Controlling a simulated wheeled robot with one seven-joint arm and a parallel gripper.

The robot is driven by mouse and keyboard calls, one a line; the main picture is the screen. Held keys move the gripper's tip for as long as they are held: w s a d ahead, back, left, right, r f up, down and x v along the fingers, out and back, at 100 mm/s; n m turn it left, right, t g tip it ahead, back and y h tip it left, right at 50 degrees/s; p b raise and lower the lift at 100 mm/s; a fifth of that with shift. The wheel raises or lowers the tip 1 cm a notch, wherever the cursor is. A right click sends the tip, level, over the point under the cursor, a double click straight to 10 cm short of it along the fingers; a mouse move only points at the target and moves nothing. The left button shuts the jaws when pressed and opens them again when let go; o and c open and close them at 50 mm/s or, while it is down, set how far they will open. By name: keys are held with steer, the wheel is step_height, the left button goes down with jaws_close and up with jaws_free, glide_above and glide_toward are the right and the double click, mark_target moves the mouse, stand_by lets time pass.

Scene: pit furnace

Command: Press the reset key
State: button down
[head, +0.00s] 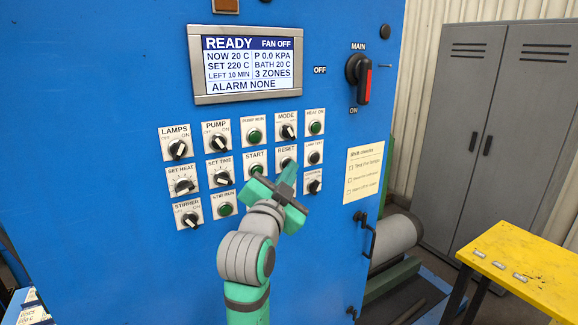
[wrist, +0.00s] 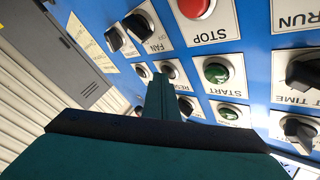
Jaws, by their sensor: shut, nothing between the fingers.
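The reset key (head: 286,162) is a small dark button on a white plate marked RESET, on the blue panel between START and LAMP TEST. In the wrist view the reset key (wrist: 168,71) shows upside down beside the finger tips, its plate partly covered by them. My gripper (head: 289,177) is shut and empty, its narrow green tips pointing at the panel just below the key. In the wrist view my gripper (wrist: 160,82) reaches up close to the RESET plate. I cannot tell whether the tips touch it.
The green START button (head: 257,169) is left of the key and the MODE knob (head: 288,131) above it. The red STOP button (wrist: 197,6) is also near. The display (head: 250,63) reads READY, ALARM NONE. A yellow table (head: 530,265) stands at right.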

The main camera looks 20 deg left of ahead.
steer(key=shift+s+d, duration=0.55)
steer(key=shift+d, duration=0.1)
steer(key=shift+d, duration=0.1)
steer(key=shift+s+d, duration=0.8)
steer(key=shift+d, duration=0.15)
steer(key=shift+s+d, duration=0.75)
steer(key=shift+d, duration=0.2)
